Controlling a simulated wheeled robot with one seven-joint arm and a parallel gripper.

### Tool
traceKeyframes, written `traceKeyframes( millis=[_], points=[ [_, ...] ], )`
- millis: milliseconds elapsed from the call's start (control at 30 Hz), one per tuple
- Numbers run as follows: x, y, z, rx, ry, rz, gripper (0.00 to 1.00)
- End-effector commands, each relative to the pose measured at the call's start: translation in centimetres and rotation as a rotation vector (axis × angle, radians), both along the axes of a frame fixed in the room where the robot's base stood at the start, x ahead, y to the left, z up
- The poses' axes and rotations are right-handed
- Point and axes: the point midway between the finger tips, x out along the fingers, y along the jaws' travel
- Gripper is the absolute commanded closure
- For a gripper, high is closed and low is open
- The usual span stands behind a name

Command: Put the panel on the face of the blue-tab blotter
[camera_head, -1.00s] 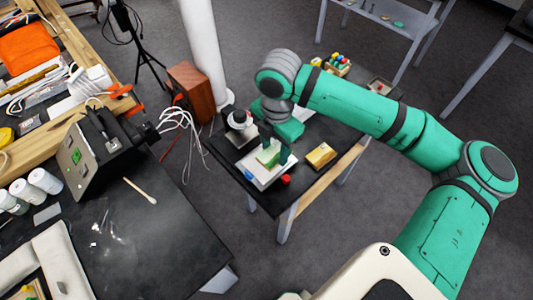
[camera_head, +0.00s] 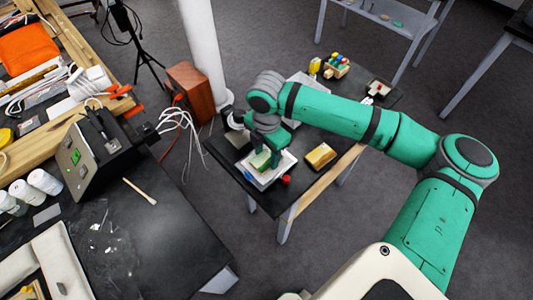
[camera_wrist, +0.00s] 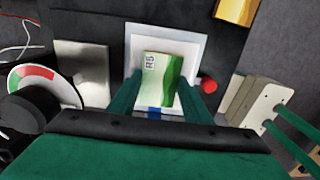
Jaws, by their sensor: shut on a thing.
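The panel (camera_wrist: 158,80) is a small board with green and white bands and dark lettering at one corner. My gripper (camera_wrist: 160,98) is shut on it, with a green finger at each side. The blotter (camera_wrist: 190,48) is a pale square with a white rim, and its blue tab (camera_wrist: 154,113) shows at the near edge. The panel is over its face; I cannot tell whether they touch. In the head view, the panel (camera_head: 261,160) sits below my gripper (camera_head: 269,157), and the blotter (camera_head: 263,184) lies on the dark table, partly hidden by them.
A red knob (camera_head: 286,180) is close beside the blotter's right edge. A gold block (camera_head: 320,156) lies farther right. A grey plate (camera_wrist: 83,72) and a round dial (camera_wrist: 34,80) are left of the blotter in the wrist view.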

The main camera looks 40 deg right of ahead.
Motion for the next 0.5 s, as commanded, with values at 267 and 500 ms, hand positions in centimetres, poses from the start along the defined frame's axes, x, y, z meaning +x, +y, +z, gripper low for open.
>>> traceKeyframes(
  millis=[267,500],
  points=[
    [-0.02,0.0,-0.12,0.0,0.0,0.0,0.37],
    [-0.01,0.0,0.22,0.0,0.0,0.0,0.37]
  ],
)
